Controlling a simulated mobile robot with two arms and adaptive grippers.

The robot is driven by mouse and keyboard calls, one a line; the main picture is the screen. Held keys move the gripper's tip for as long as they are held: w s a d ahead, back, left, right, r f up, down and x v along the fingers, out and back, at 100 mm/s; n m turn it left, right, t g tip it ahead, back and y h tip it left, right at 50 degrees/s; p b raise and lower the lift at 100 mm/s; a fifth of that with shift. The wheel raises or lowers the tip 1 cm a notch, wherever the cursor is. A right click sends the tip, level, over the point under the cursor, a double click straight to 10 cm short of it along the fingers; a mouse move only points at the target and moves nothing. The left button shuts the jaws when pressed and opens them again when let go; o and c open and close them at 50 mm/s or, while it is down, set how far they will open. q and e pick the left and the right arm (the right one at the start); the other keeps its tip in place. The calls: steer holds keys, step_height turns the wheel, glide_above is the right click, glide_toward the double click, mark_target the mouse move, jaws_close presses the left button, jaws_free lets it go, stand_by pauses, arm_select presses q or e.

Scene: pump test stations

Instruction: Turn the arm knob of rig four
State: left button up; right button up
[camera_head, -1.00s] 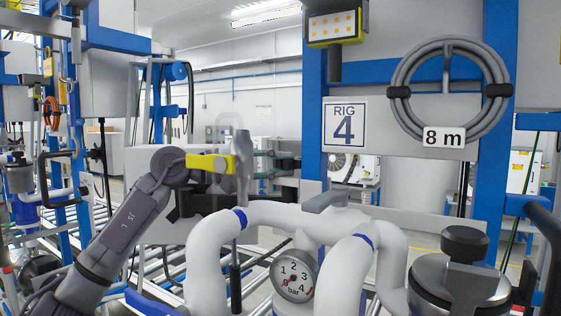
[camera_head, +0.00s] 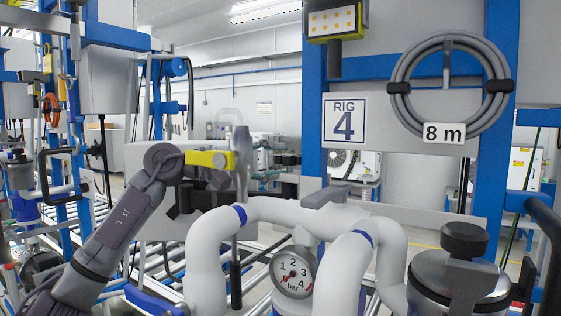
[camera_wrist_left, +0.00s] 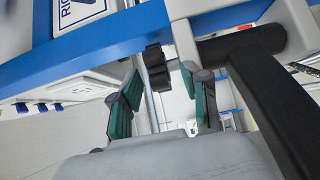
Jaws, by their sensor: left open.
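The rig four sign (camera_head: 345,121) hangs on the blue frame in the head view; part of it shows at the top left of the wrist view (camera_wrist_left: 82,10). A dark ribbed knob (camera_wrist_left: 156,68), which looks like the arm knob, appears just beyond and between my left fingertips in the wrist view. I cannot make it out in the head view. My left gripper (camera_wrist_left: 160,88) is open, its green-padded fingers on either side of the knob's line; contact cannot be told. In the head view the left gripper (camera_head: 275,158) is partly hidden behind a grey upright lever. My right gripper is out of view.
White pipes (camera_head: 280,211) with a pressure gauge (camera_head: 293,272) stand in front. A coiled hose (camera_head: 449,42) hangs at upper right. A capped metal vessel (camera_head: 460,285) stands at lower right. A thick black bar (camera_wrist_left: 275,115) runs close beside my gripper's right finger.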

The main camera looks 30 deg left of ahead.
arm_select(q)
steer(key=v, duration=1.1)
